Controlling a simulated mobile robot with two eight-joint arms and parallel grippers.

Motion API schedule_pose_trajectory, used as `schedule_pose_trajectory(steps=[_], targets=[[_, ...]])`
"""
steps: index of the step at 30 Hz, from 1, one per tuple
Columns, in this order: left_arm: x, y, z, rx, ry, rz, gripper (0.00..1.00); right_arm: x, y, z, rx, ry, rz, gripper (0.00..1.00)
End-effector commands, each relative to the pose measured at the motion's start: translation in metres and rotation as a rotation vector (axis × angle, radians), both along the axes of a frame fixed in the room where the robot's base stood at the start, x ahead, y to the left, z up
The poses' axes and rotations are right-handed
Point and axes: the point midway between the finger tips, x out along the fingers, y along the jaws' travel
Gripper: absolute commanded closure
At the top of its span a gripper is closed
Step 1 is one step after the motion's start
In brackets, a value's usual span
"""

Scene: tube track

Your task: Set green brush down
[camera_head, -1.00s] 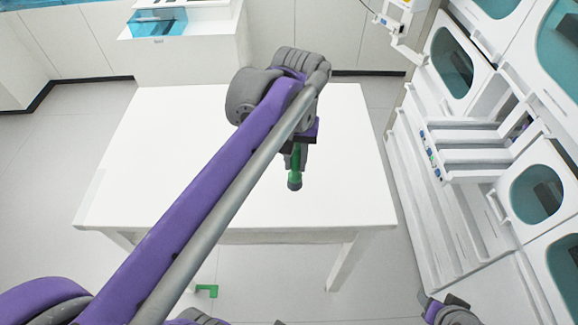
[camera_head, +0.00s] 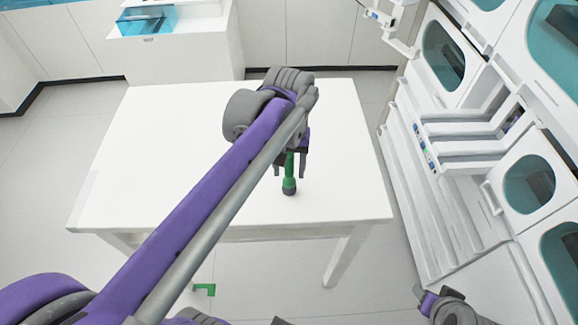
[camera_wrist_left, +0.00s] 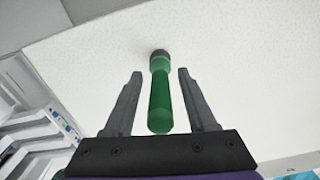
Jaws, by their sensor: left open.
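The green brush (camera_head: 289,178) stands upright on the white table (camera_head: 340,190) near its front edge, its dark end down on the tabletop. In the left wrist view the green brush (camera_wrist_left: 160,95) lies between the two fingers, with a gap on either side. My left gripper (camera_head: 289,172) is open around the brush's upper part, which it partly hides in the head view. In the left wrist view the left gripper's (camera_wrist_left: 158,85) grey fingers are spread wide. My right gripper (camera_head: 445,305) shows only in part at the bottom right, away from the table.
White racks and cabinets with teal windows (camera_head: 528,183) line the right side. A small green object (camera_head: 204,288) is below the table's front edge. A white counter with a blue clear box (camera_head: 147,20) stands behind. Most of the tabletop is bare.

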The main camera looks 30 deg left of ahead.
Motion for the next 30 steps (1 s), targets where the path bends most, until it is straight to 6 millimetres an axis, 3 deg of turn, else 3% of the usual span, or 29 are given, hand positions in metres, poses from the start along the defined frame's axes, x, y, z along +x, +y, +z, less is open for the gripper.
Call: schedule_pose_trajectory(steps=[8, 21, 30], targets=[[0.0, 0.0, 0.017, 0.0, 0.0, 0.0, 0.43, 0.001, 0.0, 0.002, 0.0, -0.002, 0.0, 0.47], [0.001, 0.001, 0.104, 0.0, 0.0, 0.0, 0.43, 0.004, 0.0, 0.011, 0.0, -0.009, 0.0, 0.47], [0.001, 0.001, 0.121, 0.0, 0.0, 0.0, 0.43, 0.005, 0.0, 0.012, 0.0, -0.009, 0.0, 0.47]])
